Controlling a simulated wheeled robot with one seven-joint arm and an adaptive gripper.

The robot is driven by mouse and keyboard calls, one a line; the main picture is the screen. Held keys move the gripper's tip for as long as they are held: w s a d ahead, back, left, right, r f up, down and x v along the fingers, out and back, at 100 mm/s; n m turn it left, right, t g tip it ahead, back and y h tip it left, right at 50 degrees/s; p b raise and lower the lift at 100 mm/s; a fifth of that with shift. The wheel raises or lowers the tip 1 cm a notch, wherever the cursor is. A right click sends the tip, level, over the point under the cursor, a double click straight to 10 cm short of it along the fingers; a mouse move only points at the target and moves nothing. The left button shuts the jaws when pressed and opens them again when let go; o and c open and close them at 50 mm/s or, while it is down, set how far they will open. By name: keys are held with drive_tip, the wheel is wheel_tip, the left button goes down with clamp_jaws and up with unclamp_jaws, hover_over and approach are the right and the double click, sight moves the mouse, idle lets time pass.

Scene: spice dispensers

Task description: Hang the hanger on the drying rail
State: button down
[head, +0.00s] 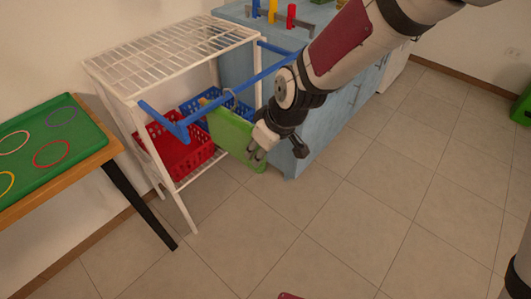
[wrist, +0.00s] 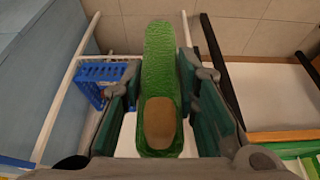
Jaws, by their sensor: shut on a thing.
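The blue drying rail (head: 215,106) juts out from the front of a white wire rack. A flat green panel, which looks like the hanger (head: 231,135), is upright just below the rail's bar. A small pale hook-like piece shows at its top beside the bar; I cannot tell whether it is over the bar. My gripper (head: 257,149) is shut on the panel's right edge, below the bar. In the wrist view, the green hanger (wrist: 160,65) lies between the fingers of my gripper (wrist: 160,115), with a tan patch at its near end.
The white rack (head: 180,60) holds a red basket (head: 180,148) and a blue basket (head: 205,104) behind the rail. A blue cabinet (head: 320,130) stands close on the right. A table with a green board (head: 50,143) is at left. The floor in front is clear.

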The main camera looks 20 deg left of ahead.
drive_tip(key=shift+w+a, duration=0.25)
drive_tip(key=shift+a, duration=0.35)
drive_tip(key=shift+w+a, duration=0.2)
drive_tip(key=shift+a, duration=0.35)
drive_tip(key=shift+b+x, duration=1.3)
drive_tip(key=shift+x, duration=0.1)
drive_tip(key=c, duration=1.2)
unclamp_jaws()
drive_tip(key=shift+d, duration=0.1)
